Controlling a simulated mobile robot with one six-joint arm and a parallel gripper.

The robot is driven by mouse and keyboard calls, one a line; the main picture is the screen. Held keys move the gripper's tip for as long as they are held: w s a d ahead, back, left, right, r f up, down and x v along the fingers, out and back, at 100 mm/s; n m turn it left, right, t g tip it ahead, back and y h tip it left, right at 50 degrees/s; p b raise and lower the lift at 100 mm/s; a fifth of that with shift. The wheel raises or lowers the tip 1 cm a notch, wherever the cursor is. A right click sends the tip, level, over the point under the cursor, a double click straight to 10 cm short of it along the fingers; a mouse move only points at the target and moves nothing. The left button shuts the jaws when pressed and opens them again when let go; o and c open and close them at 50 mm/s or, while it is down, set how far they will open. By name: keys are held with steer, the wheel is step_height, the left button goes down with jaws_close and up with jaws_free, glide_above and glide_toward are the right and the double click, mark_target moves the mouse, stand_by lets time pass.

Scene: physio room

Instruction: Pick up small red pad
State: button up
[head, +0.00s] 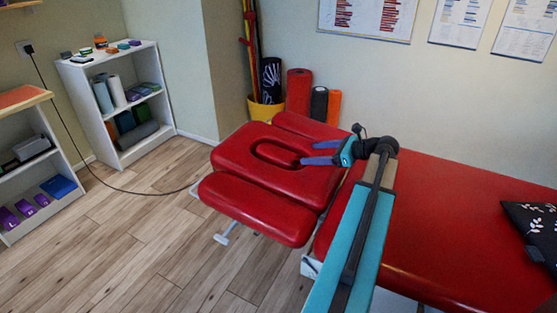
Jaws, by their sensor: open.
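A small oval red pad (278,153) shows in the face opening of the red headrest (240,157) of the treatment table; I cannot tell whether it is loose. My gripper (310,153) is at the right of that oval, over the headrest, with its two purple fingers spread and pointing left. Nothing shows between the fingers. One fingertip appears close to the right end of the oval; I cannot tell the height gap or whether they touch.
The long red table top (450,215) lies to the right, with a black patterned cushion (532,230) on it. A yellow bucket (265,113) and rolled mats (298,92) stand behind. A white shelf (120,100) stands at the left. The wooden floor (150,235) in front is clear except for a cable.

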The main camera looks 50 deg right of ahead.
glide_toward(283, 154)
steer(key=shift+f+b+x, duration=0.2)
steer(key=shift+b+x, duration=0.15)
steer(key=shift+x, duration=2)
steer(key=shift+b+x, duration=0.3)
steer(key=shift+x, duration=2.25)
steer(key=shift+d+r, duration=0.1)
steer(key=c, duration=0.9)
steer(key=shift+r, duration=0.1)
steer(key=shift+r+p, duration=0.65)
steer(key=shift+r, duration=4.25)
